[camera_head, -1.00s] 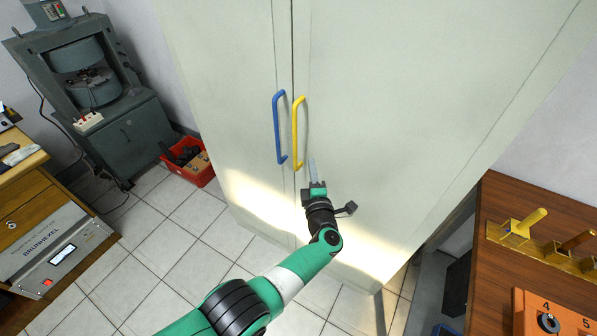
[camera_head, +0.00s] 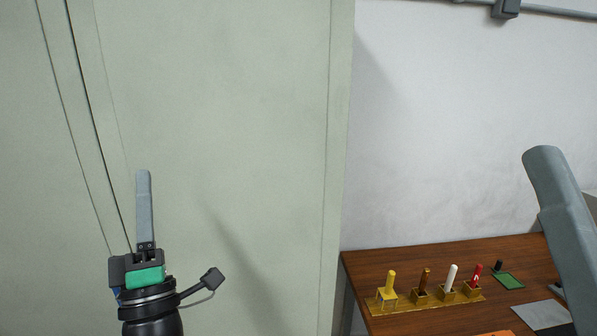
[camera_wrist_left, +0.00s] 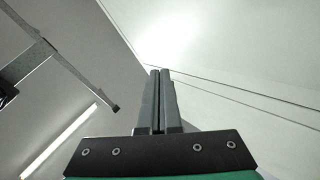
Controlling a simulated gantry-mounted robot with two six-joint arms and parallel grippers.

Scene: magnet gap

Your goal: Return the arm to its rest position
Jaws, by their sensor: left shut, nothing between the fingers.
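My left gripper (camera_head: 144,185) points upward in front of the pale grey-green cabinet (camera_head: 225,110), at the lower left of the head view. Its fingers are shut together with nothing between them; the left wrist view also shows the two fingers (camera_wrist_left: 160,75) side by side and touching. The fingers stand clear of any object. The cabinet's doors are closed along a dark vertical seam. The door handles are out of the head view now. My right gripper is not in view.
At the lower right, a brown wooden table (camera_head: 430,258) holds a brass rack (camera_head: 430,305) with several coloured handles, a green pad (camera_head: 508,280) and a grey plate (camera_head: 540,314). A grey rounded post-like shape (camera_head: 562,220) rises at the right edge.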

